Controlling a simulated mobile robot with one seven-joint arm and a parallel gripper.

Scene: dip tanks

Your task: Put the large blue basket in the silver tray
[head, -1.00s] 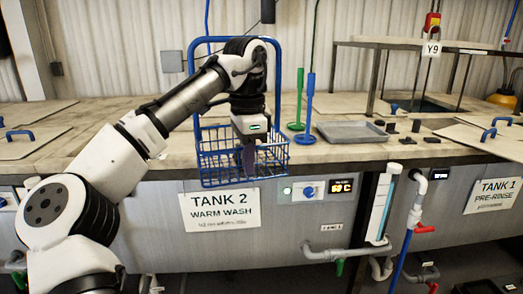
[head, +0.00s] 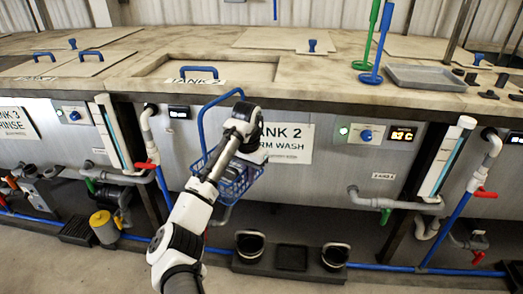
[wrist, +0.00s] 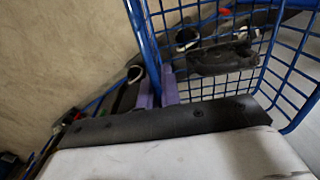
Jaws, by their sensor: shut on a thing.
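The large blue wire basket (head: 237,188) hangs in front of the Tank 2 panel in the head view, below the worktop edge. Its tall handle frame leans to the left, partly behind my arm. In the wrist view the basket's mesh (wrist: 290,65) fills the upper right. My gripper (wrist: 157,92) has its purple fingers closed around a blue bar of the basket. In the head view my arm hides the fingers. The silver tray (head: 425,84) lies flat on the worktop at the right, well away from the basket, and looks empty.
A green-handled tool (head: 369,40) and a blue-handled tool (head: 379,47) stand upright left of the tray. Small dark blocks (head: 487,92) lie to its right. The closed Tank 2 lid (head: 210,68) has a blue handle. Pipes and black floor containers (head: 250,245) are below.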

